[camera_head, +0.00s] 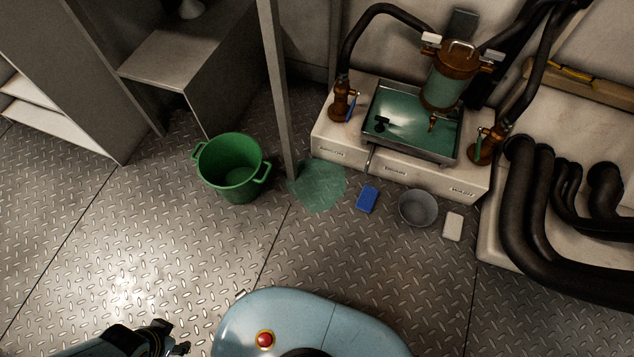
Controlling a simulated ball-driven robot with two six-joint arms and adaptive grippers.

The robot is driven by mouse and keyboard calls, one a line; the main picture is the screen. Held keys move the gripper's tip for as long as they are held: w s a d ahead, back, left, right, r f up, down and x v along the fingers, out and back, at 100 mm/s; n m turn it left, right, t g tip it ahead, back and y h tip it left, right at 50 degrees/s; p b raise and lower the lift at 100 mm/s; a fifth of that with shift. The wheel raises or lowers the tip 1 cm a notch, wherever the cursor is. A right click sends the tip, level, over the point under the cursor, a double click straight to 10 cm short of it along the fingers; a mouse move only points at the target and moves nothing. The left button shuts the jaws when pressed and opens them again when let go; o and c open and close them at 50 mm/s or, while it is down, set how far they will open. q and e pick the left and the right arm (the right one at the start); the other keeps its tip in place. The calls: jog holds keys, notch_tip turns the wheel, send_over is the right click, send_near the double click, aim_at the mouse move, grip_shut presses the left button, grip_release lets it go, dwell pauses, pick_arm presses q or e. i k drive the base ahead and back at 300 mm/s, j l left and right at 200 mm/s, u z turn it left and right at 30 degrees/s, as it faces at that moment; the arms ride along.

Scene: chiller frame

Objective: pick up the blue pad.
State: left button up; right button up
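The blue pad (367,199) lies flat on the metal floor, in front of the low white cabinet and to the right of a green puddle (318,185). Nothing covers it. My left gripper (181,338) is at the bottom left edge of the view, dark and low, well away from the pad. Its fingers are small and dark here, and I cannot tell how far apart they are. My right gripper is not in view.
A grey bowl (418,208) and a white pad (453,226) lie right of the blue pad. A green bucket (232,167) stands left, near a metal post (277,90). A tray of green liquid (370,128) sits on the cabinet (330,143). Black hoses (541,200) fill the right.

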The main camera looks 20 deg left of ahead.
aim_at(367, 197)
jog(key=i+l, duration=0.25)
jog(key=l, duration=0.15)
jog(key=i+l, duration=0.3)
jog(key=l+u, duration=0.15)
jog(key=u, duration=0.3)
jog(key=i+l+u, duration=0.1)
jog(key=u, duration=0.3)
jog(key=l+u, duration=0.25)
jog(key=u, duration=0.2)
jog(key=l+u, duration=0.2)
jog(key=u, duration=0.25)
